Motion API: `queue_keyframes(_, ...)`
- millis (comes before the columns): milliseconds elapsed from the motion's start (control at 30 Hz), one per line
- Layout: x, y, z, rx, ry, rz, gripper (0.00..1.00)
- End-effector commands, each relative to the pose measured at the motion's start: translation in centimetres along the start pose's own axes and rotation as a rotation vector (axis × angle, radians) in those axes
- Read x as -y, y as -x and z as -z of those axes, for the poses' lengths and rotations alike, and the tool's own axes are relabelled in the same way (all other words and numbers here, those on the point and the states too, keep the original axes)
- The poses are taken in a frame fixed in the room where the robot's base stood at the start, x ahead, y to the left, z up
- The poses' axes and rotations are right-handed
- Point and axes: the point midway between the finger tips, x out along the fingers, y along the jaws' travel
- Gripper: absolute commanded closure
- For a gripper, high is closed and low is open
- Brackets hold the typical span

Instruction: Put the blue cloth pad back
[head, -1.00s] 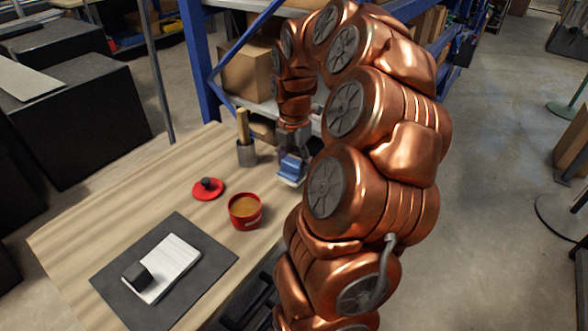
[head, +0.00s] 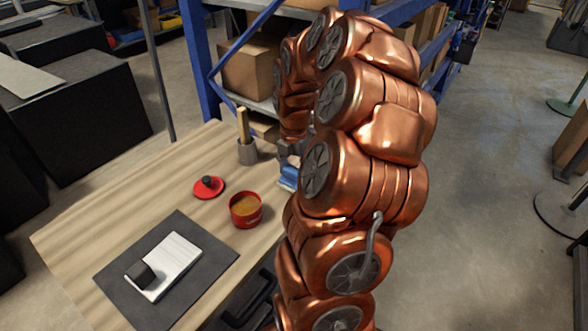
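The blue cloth pad (head: 289,176) is at the table's far right edge, with a pale strip under it. Its right part is hidden behind my copper arm. My gripper (head: 288,155) is just above the pad, mostly covered by my arm links. I cannot see whether its fingers touch the pad or are open or shut.
A red tin (head: 246,219) with brown contents and a red lid (head: 208,188) with a black knob stand nearby. A grey cup (head: 247,153) holds a wooden handle. Blue shelving (head: 196,60) rises behind the table.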

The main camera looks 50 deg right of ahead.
Motion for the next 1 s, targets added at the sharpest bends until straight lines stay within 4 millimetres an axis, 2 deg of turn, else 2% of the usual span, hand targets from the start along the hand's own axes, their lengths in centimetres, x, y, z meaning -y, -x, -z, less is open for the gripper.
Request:
queue_keyframes(33, 0.0, 0.0, 0.0, 0.0, 0.0, 0.0, 0.39)
queue_keyframes(233, 0.0, 0.0, 0.0, 0.0, 0.0, 0.0, 0.18)
queue_keyframes(667, -0.1, 0.6, 0.0, 0.002, 0.0, -0.001, 0.18)
queue_keyframes(767, -0.1, 1.6, 0.0, 0.002, 0.002, -0.001, 0.18)
queue_keyframes(1000, -0.1, 5.3, 0.0, 0.001, 0.001, -0.004, 0.18)
